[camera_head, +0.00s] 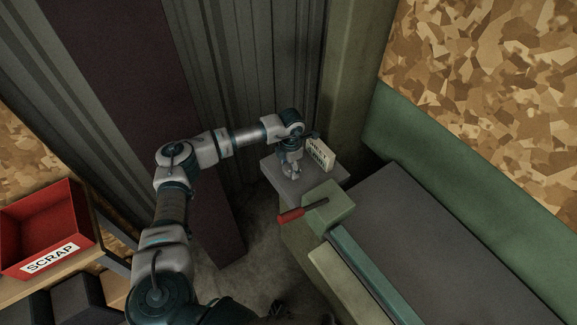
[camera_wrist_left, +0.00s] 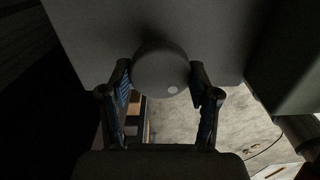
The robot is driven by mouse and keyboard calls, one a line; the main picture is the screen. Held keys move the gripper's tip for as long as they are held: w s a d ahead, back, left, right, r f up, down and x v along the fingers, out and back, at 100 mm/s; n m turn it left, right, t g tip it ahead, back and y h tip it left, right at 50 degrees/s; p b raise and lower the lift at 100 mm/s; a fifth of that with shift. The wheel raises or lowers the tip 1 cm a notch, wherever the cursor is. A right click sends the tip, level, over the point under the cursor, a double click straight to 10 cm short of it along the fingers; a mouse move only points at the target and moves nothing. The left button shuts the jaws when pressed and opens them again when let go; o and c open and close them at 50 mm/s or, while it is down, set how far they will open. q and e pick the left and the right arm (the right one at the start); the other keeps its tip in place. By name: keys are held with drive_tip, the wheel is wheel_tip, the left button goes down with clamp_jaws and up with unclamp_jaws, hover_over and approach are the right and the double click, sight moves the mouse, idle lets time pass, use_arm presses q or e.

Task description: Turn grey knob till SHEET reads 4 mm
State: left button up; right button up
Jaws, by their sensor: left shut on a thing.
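The grey knob (camera_wrist_left: 161,68) is round with a pale dot near its lower edge, in the left wrist view. It sits on the face of a grey box (camera_wrist_left: 90,25). My left gripper (camera_wrist_left: 161,88) has a finger on each side of the knob and is shut on it. In the head view my left gripper (camera_head: 291,173) reaches down to the grey box at the machine's end. The SHEET display (camera_head: 320,153) is a small cream sign standing on the box; its reading is too small to make out. My right gripper is not in view.
A green machine (camera_head: 331,205) with a red-handled lever (camera_head: 291,215) stands beside the box. A grey bed (camera_head: 430,240) extends to the lower right. A red SCRAP bin (camera_head: 42,225) sits on a shelf at the left. Ribbed grey wall panels rise behind.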

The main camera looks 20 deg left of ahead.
use_arm(q)
drive_tip(key=shift+w+d+r+n, duration=0.1)
drive_tip(key=shift+w+r+n, duration=0.05)
drive_tip(key=shift+n, duration=0.75)
drive_tip(key=shift+w+d+r+n, duration=0.1)
drive_tip(key=shift+w+r+n, duration=0.05)
drive_tip(key=shift+n, duration=0.75)
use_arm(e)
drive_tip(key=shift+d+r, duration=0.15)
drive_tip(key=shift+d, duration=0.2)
use_arm(q)
drive_tip(key=shift+a, duration=0.1)
drive_tip(key=o, duration=1.1)
drive_tip(key=shift+o, duration=0.2)
drive_tip(key=shift+f, duration=0.15)
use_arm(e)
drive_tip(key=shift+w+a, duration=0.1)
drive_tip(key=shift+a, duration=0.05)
